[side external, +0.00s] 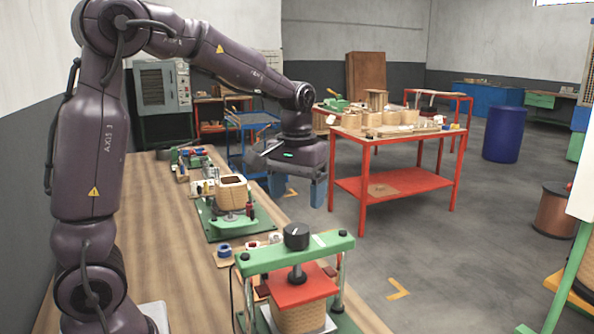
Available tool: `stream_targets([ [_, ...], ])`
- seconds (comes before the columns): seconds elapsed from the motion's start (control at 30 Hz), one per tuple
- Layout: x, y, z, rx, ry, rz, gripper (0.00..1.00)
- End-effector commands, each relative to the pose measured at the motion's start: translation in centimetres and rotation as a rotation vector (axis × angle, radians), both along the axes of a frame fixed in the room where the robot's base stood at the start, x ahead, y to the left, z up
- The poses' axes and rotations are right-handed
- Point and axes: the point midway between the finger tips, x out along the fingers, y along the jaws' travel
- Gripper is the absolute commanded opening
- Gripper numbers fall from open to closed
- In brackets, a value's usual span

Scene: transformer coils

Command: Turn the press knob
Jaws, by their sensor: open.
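The black press knob (296,236) sits on top of the green press frame (262,259) at the front right of the wooden bench. Below the crossbar, a red plate (302,284) lies over a tan wound coil (300,314). My gripper (310,192) hangs fingers down, above and behind the knob in the picture, past the bench's right edge. Its blue-grey fingers are apart and empty. It does not touch the knob.
A second green fixture with a tan coil (232,188) stands farther back on the bench (165,240), with small parts around it. A red table (395,185) with coils stands beyond the bench. The bench's left part is clear.

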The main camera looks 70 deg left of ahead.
Motion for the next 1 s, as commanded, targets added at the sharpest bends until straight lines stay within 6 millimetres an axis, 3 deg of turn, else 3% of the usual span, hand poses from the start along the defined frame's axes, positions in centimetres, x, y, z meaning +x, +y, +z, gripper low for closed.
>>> stream_targets([
  [0.1,0.1,0.0,2.4,0.002,-0.005,-0.001,0.80],
  [0.33,0.0,0.0,4.6,0.001,-0.001,-0.002,0.80],
  [0.9,0.1,0.0,4.8,0.003,-0.008,-0.014,0.80],
  [1.0,-0.1,-0.2,3.5,0.006,-0.013,-0.058,0.80],
])
